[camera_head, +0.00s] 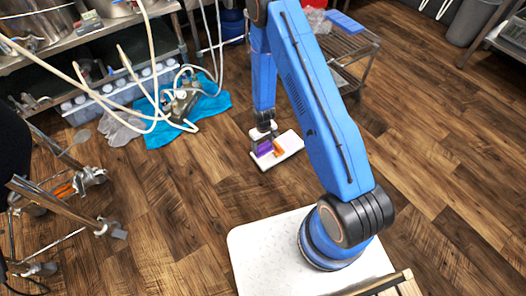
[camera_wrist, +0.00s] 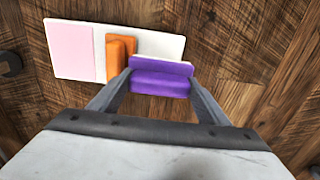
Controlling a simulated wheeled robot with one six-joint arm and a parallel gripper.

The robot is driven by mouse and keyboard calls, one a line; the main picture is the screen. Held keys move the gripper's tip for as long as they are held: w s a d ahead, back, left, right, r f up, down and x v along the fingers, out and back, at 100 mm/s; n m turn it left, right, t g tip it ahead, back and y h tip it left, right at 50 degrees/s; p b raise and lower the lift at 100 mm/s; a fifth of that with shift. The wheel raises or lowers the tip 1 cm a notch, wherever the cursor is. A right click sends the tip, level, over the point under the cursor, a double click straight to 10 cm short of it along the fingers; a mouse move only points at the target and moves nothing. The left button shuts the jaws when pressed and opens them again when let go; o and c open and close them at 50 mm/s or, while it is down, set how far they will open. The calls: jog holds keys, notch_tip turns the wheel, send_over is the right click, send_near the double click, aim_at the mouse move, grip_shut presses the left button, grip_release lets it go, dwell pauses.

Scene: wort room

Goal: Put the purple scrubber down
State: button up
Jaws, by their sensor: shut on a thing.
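The purple scrubber (camera_wrist: 161,82) is between the two fingertips of my gripper (camera_wrist: 160,86) in the wrist view, with a pale layer along its upper edge. My gripper is shut on it. In the head view the purple scrubber (camera_head: 264,148) shows at the end of my arm, at the left part of a white board (camera_head: 291,142) on the wooden floor. In the wrist view it overlaps the near edge of the white board (camera_wrist: 165,46). Whether it touches the board or is held above it, I cannot tell.
An orange block (camera_wrist: 119,55) stands on the board, beside the purple scrubber. A pink sheet or pad (camera_wrist: 72,50) covers the board's left end. A blue cloth (camera_head: 205,108) with hoses and a grey cloth (camera_head: 122,130) lie on the floor at left. Wooden floor around the board is clear.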

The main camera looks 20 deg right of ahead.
aim_at(263, 151)
jog(key=shift+f, duration=2.4)
jog(key=shift+f, duration=0.1)
jog(key=o, duration=1.2)
